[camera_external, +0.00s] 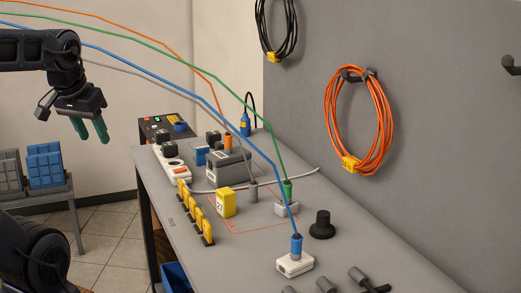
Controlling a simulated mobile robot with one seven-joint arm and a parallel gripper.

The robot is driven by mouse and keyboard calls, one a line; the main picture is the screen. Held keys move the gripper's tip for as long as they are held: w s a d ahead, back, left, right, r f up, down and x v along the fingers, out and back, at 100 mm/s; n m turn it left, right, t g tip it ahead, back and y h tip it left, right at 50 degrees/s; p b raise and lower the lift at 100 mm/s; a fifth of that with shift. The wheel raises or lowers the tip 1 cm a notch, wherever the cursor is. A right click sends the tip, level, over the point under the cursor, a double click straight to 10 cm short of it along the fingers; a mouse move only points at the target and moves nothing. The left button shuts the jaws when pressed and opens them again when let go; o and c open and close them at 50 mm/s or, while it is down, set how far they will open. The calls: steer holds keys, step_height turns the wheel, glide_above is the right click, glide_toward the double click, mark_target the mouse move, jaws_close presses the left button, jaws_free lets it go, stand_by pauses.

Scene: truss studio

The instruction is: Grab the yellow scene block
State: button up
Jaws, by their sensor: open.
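The yellow scene block (222,204) stands upright on the grey bench, left of the middle of the bench top. It has a pale label with dark marks on its front face. My gripper (90,130) hangs in the air at the upper left, left of the bench and well apart from the block. Its two green fingers point down, spread apart, with nothing between them.
A row of yellow clips (195,212) stands just left of the block. Grey and green plugs with cables stand to its right. A grey box (230,166) sits behind it, and a black knob (322,225) at right. Cables arc overhead; an orange coil (330,125) hangs on the wall.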

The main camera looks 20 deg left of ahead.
steer(key=o, duration=0.5)
steer(key=m+g+h, duration=0.1)
steer(key=m+h, duration=0.2)
steer(key=m, duration=0.4)
glide_above(228, 201)
steer(key=s+a, duration=0.1)
steer(key=a, duration=0.3)
step_height(228, 201, down, 22)
steer(key=shift+x, duration=5.7)
